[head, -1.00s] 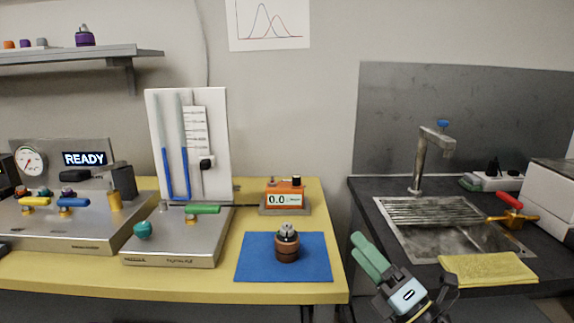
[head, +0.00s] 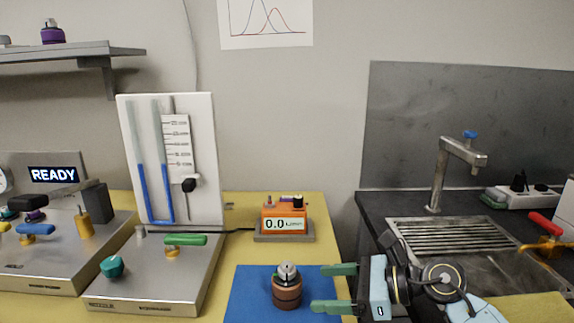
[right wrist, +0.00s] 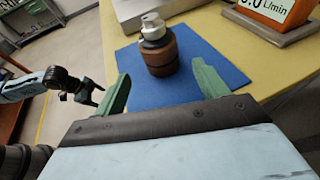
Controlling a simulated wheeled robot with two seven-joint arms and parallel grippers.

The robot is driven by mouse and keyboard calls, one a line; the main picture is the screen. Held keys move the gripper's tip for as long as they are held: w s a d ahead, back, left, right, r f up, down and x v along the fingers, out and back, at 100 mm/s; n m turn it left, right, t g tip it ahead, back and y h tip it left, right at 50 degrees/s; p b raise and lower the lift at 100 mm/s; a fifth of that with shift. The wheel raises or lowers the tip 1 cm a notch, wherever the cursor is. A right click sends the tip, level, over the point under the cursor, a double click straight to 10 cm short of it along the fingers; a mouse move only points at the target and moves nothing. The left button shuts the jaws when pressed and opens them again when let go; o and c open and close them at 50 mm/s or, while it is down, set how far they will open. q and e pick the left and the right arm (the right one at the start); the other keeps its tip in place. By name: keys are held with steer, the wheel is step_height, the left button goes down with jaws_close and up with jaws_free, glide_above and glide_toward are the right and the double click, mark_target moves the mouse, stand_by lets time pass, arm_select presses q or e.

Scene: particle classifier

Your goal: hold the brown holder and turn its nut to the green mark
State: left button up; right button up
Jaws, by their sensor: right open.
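The brown holder (head: 287,292) stands upright on the blue mat, with a silver nut (head: 288,270) on top. In the right wrist view the holder (right wrist: 159,57) and its pale metal top (right wrist: 152,27) show beyond the fingers. My right gripper (head: 320,288) is open, its two green fingers level and pointing left at the holder from its right side. In the right wrist view the holder lies between the directions of the two fingertips (right wrist: 161,72), with a gap left. No contact shows. I cannot make out the green mark clearly.
The blue mat (head: 240,300) lies on the yellow table (head: 322,220). An orange flow meter (head: 284,224) reading 0.0 stands behind the holder. A steel panel with a green valve handle (head: 186,240) is to the left. The sink (head: 400,228) is to the right.

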mark_target(301, 288)
steer(key=b+x, duration=0.1)
steer(key=x, duration=0.5)
steer(key=shift+f, duration=0.1)
arm_select(q)
steer(key=shift+s+d+r, duration=0.1)
steer(key=shift+d+r, duration=0.25)
steer(key=shift+r, duration=0.55)
steer(key=shift+d+r, duration=0.3)
steer(key=shift+r, duration=0.6)
arm_select(e)
steer(key=shift+x, duration=0.85)
steer(key=shift+w, duration=0.1)
steer(key=shift+c, duration=0.4)
steer(key=c, duration=1.3)
